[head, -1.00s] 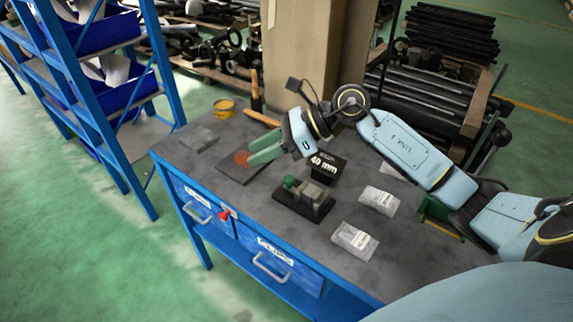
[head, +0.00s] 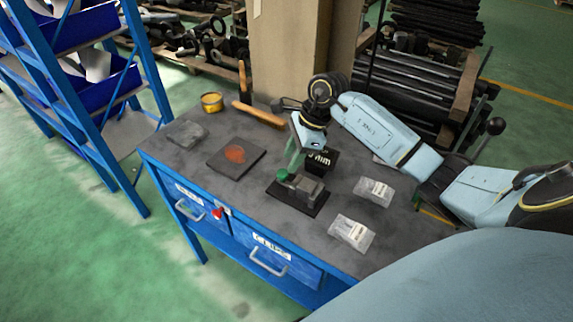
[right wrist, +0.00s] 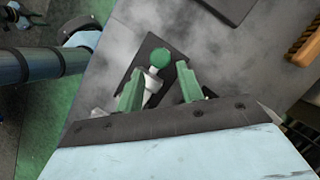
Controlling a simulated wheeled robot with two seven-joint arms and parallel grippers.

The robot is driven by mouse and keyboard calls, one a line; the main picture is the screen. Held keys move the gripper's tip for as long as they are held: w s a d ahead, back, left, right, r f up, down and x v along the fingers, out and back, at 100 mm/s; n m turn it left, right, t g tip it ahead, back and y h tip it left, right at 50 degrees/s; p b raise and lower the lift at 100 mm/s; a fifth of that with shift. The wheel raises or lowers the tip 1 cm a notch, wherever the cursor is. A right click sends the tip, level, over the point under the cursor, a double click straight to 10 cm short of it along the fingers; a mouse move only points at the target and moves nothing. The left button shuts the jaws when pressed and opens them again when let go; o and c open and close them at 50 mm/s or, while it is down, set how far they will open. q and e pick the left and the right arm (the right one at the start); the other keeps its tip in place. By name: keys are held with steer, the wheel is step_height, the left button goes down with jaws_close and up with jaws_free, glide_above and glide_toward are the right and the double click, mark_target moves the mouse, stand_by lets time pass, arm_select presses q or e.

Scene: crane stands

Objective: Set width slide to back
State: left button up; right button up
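A small fixture with a grey metal body on a black base (head: 284,197) stands near the front of the workbench. Its round green knob (head: 282,174) is at the left end; in the right wrist view the knob (right wrist: 160,57) tops a pale metal stem. My right gripper (head: 294,158) is just behind and above the fixture, pointing down. In the right wrist view its two green fingers (right wrist: 160,85) are apart, with the stem showing between them and the knob beyond the tips. I cannot tell whether they touch it.
Two clear packets, one at the back (head: 373,191) and one in front (head: 351,232), lie to the right.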

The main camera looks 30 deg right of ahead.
mark_target(284, 172)
steer(key=shift+x, duration=2)
jaws_close()
